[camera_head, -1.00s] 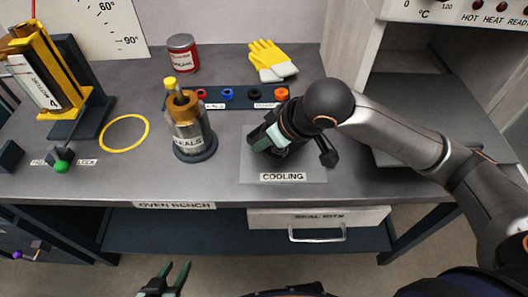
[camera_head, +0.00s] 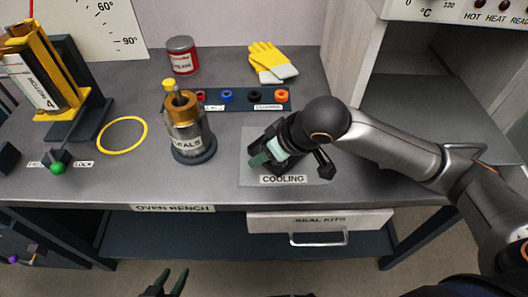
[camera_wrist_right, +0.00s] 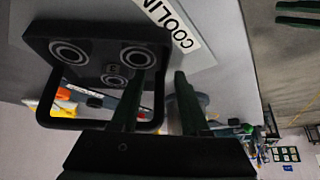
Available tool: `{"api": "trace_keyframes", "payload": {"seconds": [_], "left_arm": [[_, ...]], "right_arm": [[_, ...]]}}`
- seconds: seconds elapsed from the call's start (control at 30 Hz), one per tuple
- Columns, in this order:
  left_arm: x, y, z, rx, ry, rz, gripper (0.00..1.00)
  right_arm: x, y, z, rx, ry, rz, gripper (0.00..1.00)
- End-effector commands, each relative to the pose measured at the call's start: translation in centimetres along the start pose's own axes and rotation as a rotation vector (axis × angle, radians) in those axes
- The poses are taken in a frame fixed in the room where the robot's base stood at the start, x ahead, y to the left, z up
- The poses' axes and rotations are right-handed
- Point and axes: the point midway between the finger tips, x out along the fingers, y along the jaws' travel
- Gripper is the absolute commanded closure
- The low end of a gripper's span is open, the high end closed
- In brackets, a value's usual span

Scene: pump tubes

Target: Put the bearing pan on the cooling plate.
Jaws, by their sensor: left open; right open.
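The cooling plate (camera_head: 258,142) is a light square with a COOLING label on the grey bench. My right gripper (camera_head: 262,158) is over it, open, fingers pointing down and left. In the right wrist view, a dark pan-like piece with metal rings and a loop handle (camera_wrist_right: 97,62) is close to the open right fingers (camera_wrist_right: 162,85), beside the label; I take it for the bearing pan. One side of the loop shows between the fingers. The arm largely hides it in the head view, and I cannot tell whether it rests on the plate. My left gripper (camera_head: 166,283) is open and empty below the bench.
A metal SEALS canister (camera_head: 190,135) stands left of the plate. Behind are a seal rack (camera_head: 240,106), yellow gloves (camera_head: 270,62) and a red can (camera_head: 182,55). A yellow ring (camera_head: 122,134) lies on the left. An oven (camera_head: 420,90) borders the right.

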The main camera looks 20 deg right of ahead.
Motion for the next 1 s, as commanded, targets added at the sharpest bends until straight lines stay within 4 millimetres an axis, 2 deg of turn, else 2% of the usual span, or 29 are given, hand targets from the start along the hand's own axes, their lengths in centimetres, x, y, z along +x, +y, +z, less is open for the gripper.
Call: {"api": "trace_keyframes", "payload": {"seconds": [0.13, 0.27, 0.5, 0.7, 0.83, 1.0], "left_arm": [[0.1, 0.0, -0.1, 0.001, 0.004, 0.000, 0.56], [-0.2, 0.1, -0.6, 0.001, 0.004, 0.001, 0.56], [-1.1, 0.4, -1.8, 0.001, 0.006, 0.006, 0.56], [-1.4, 0.7, -2.2, -0.003, 0.000, 0.009, 0.56], [-1.6, 0.8, -2.5, -0.007, 0.001, 0.011, 0.56], [-1.5, 0.9, -2.4, -0.008, -0.001, 0.012, 0.56]], "right_arm": [[-0.2, 0.0, -0.1, -0.001, 0.002, 0.000, 0.55], [-1.7, 0.0, -0.3, -0.001, 0.003, 0.000, 0.55], [-7.0, 0.0, -0.4, -0.003, 0.003, 0.002, 0.55], [-10.6, 0.0, -0.3, -0.001, 0.002, 0.002, 0.55], [-11.8, 0.0, -0.3, 0.001, 0.001, 0.001, 0.55], [-12.3, 0.0, -0.2, 0.000, 0.000, 0.000, 0.55]]}}
